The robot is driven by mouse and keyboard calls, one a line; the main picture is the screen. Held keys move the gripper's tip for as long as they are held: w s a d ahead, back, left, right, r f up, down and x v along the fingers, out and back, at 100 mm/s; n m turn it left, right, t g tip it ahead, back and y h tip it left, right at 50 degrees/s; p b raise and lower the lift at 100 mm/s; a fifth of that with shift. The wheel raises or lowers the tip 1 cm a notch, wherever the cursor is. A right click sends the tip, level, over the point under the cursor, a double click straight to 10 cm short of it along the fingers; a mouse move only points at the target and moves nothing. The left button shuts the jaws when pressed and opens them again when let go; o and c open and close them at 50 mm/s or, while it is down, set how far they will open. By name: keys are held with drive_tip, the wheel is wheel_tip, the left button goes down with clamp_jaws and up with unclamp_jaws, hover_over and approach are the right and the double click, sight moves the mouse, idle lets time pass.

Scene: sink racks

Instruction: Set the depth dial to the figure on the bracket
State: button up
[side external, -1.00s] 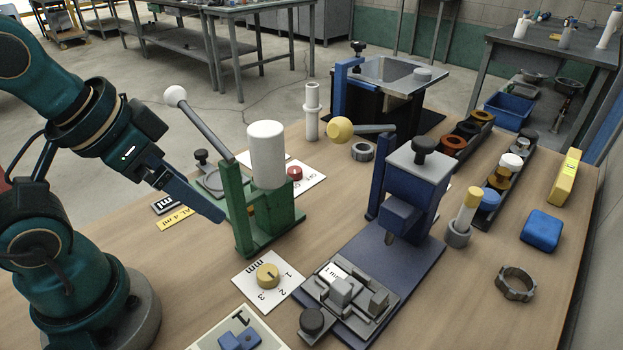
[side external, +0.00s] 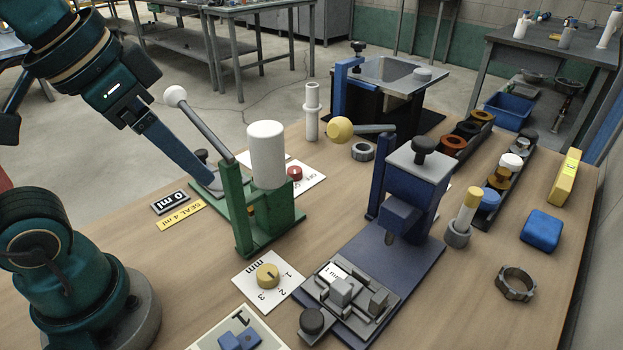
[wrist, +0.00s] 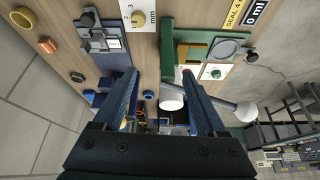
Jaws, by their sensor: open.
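The depth dial (side external: 267,276) is a yellow knob on a white card marked mm with 1, 2 and 3, on the table in front of the green press. It also shows at the top of the wrist view (wrist: 138,17). Its pointer is too small to read surely. A grey bracket (side external: 376,302) lies on the blue press's base, with a white label (side external: 335,274) that appears to read 1 mm. My gripper (side external: 214,188) is open and empty, behind and left of the green press in the side view, away from the dial. Its two fingers are apart in the wrist view (wrist: 158,73).
The green press (side external: 268,215) with its white-knobbed lever (side external: 205,128) stands between my gripper and the dial. The blue press (side external: 412,190) stands right of the dial. A white tray (side external: 203,339) with blue parts is in front. Plates reading 0 ml (side external: 170,203) and SEAL 4 ml (side external: 180,215) lie at left.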

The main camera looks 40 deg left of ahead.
drive_tip(key=w+d+m+g, duration=0.1)
drive_tip(key=m, duration=0.1)
drive_tip(key=m+g, duration=0.4)
drive_tip(key=m, duration=0.5)
hover_over(267, 272)
drive_tip(key=shift+n, duration=0.3)
wheel_tip(267, 272, down, 14)
drive_tip(key=shift+s+f, duration=0.1)
drive_tip(key=shift+f, duration=3.1)
clamp_jaws()
